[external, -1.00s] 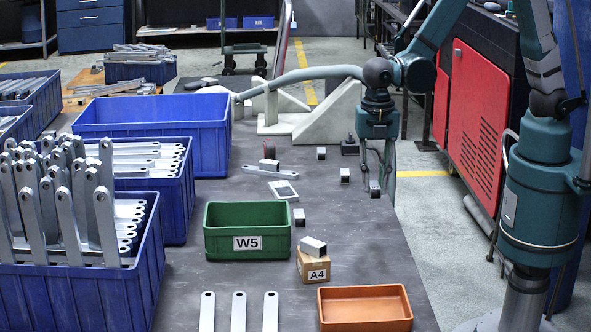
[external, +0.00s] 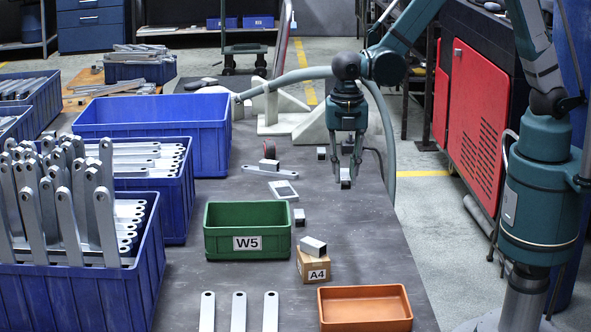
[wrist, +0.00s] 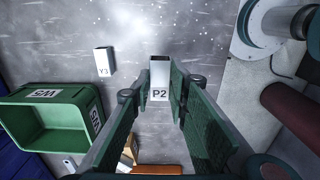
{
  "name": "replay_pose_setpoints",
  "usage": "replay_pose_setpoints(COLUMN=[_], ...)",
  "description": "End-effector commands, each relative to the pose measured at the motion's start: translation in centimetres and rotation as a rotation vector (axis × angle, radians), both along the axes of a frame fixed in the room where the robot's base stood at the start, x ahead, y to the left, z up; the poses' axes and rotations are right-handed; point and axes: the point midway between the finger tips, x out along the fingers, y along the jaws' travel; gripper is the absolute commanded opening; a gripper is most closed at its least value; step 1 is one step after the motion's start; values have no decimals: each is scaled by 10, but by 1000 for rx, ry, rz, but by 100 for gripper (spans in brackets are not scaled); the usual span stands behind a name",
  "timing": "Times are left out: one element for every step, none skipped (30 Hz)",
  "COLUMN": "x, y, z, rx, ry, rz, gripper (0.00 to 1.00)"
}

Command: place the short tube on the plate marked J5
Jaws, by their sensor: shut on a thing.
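My gripper (external: 346,178) hangs over the right part of the dark table, fingers pointing down. Its fingers are closed around a short, light metal tube (external: 345,184) with a dark open end. In the wrist view the tube (wrist: 160,75) sits between the fingertips, and its near face reads P2. In the external view I cannot tell whether it touches the table, and a similar tube may be hidden behind it. A flat, pale plate (external: 284,190) lies to the left, but no J5 marking is readable on anything in view.
A green W5 bin (external: 247,208), a cardboard A4 box (external: 316,266) with a tube (external: 313,246) on it, and an orange tray (external: 365,292) stand nearer. Other short tubes include one (external: 299,217) beside the bin. Blue crates (external: 150,102) line the left. The wrist view shows a Y3 block (wrist: 104,60).

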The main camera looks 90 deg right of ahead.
Motion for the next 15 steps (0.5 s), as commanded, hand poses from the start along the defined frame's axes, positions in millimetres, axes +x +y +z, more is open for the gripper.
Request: replay_pose_setpoints(x=[14,22,32,40,47,56,64,71,80,87,93,102,108,114,122], y=[-11,-18,-26,-33,-40,-49,-57,-63,-74,-81,-89,-100,-107,-115,-126], z=[2,3,4,4,5,6,6,7,8,8,9,9,10,10,11], rx=[0,0,0,0,0,0,0,0,0,0,0,0,0,0,0], ry=[0,0,0,0,0,0,0,0,0,0,0,0,0,0,0], rz=[-5,-5,-5,-6,-5,-6,-5,-5,-6,-5,-6,-6,-5,-6,-5], gripper=[5,5,5,5,5,5,5,5,5,5,5,5,5,5,5])
